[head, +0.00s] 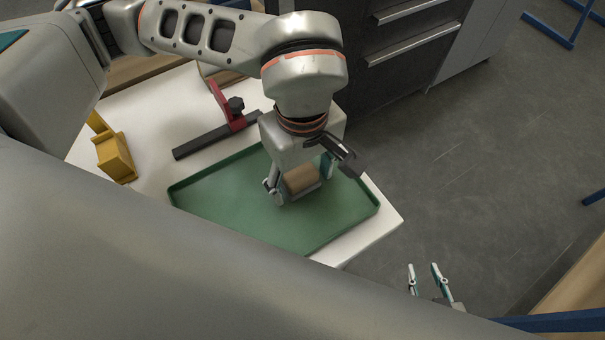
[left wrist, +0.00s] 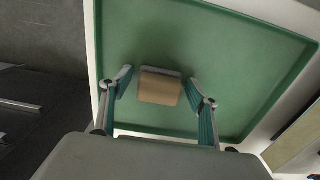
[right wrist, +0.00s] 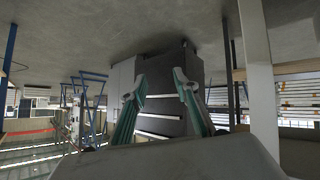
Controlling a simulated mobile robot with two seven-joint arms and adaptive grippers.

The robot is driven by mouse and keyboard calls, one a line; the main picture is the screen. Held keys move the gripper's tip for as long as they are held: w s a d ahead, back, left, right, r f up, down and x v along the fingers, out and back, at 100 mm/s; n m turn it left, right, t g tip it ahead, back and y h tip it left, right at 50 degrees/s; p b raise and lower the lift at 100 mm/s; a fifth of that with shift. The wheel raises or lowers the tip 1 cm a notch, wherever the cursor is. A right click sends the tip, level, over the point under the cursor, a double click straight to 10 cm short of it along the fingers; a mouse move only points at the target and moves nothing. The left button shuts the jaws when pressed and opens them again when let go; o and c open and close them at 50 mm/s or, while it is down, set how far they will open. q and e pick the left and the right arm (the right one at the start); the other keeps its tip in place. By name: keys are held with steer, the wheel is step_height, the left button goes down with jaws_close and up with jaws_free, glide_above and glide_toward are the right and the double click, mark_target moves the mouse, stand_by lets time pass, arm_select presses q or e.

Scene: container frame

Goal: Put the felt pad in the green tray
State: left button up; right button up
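The felt pad (head: 301,179) is a small tan-brown block. In the left wrist view the pad (left wrist: 159,88) lies over the floor of the green tray (left wrist: 225,55), with a shadow along its far edge. The green tray (head: 225,203) rests flat on a white table. My left gripper (head: 300,177) points down over the tray; in its wrist view the fingers (left wrist: 158,82) stand open on both sides of the pad, with narrow gaps. My right gripper (head: 424,268) is open and empty, away from the table; its fingers also show in the right wrist view (right wrist: 160,82).
A yellow block-like holder (head: 115,158) stands on the white table (head: 385,208) left of the tray. A dark bar with a red clamp-like part (head: 226,105) lies behind the tray. Dark drawers (head: 400,50) stand beyond the table. Open floor lies to the right.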

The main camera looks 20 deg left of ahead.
mark_target(302, 176)
arm_select(q)
steer(key=shift+r, duration=0.1)
step_height(302, 176, up, 12)
steer(key=p, duration=0.1)
steer(key=shift+p, duration=0.3)
stand_by(0.3)
steer(key=shift+r, duration=0.1)
stand_by(0.3)
